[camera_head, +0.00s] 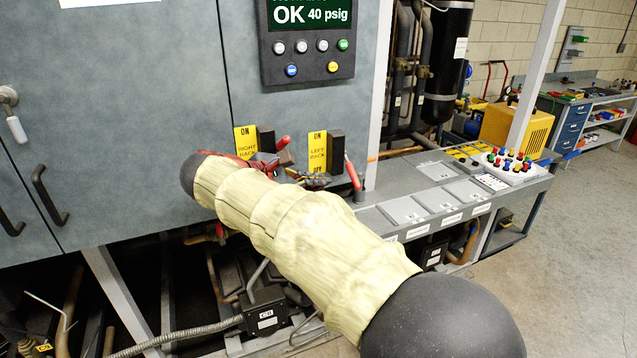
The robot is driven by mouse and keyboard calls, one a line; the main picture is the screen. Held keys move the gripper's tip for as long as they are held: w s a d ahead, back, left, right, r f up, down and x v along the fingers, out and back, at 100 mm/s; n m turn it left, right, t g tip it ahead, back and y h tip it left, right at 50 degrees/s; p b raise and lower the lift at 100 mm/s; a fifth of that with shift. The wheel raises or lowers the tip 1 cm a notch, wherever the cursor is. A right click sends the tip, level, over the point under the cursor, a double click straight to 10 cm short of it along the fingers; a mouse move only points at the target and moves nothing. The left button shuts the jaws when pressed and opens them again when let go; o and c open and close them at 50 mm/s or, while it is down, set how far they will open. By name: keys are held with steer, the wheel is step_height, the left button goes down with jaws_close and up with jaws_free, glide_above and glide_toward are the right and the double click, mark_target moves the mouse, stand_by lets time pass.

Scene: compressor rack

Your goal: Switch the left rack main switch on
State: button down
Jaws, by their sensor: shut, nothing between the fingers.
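The left rack main switch is a black box (335,150) beside a yellow "LEFT RACK" label (317,152), with ON at the top and OFF at the bottom. Its red handle (353,173) slants downward on the right side of the box, toward the OFF end. My gripper (314,181) is small and dark in the view, just below the label and left of the red handle. It is shut and empty, with a visible gap to the handle. My pale-sleeved arm hides part of the gripper's base and the panel below.
The right rack switch (265,139) is close on the left, its red handle raised. A display panel (310,40) reading "OK 40 psig" is above. A grey bench (405,209) with a box of coloured buttons (511,166) extends right. Floor at right is clear.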

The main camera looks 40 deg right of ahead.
mark_target(351, 177)
steer(key=b+x, duration=0.2)
steer(key=x, duration=0.5)
steer(key=shift+d+f, duration=0.2)
steer(key=shift+s+a+r+p, duration=0.15)
steer(key=shift+s+r+p, duration=0.45)
steer(key=shift+p, duration=0.45)
steer(key=shift+s+a+r+p, duration=0.1)
steer(key=shift+s+r+p, duration=0.15)
steer(key=shift+r+p, duration=0.45)
steer(key=shift+s+r+p, duration=0.3)
steer(key=shift+p, duration=0.7)
steer(key=v, duration=1.2)
steer(key=shift+r, duration=0.1)
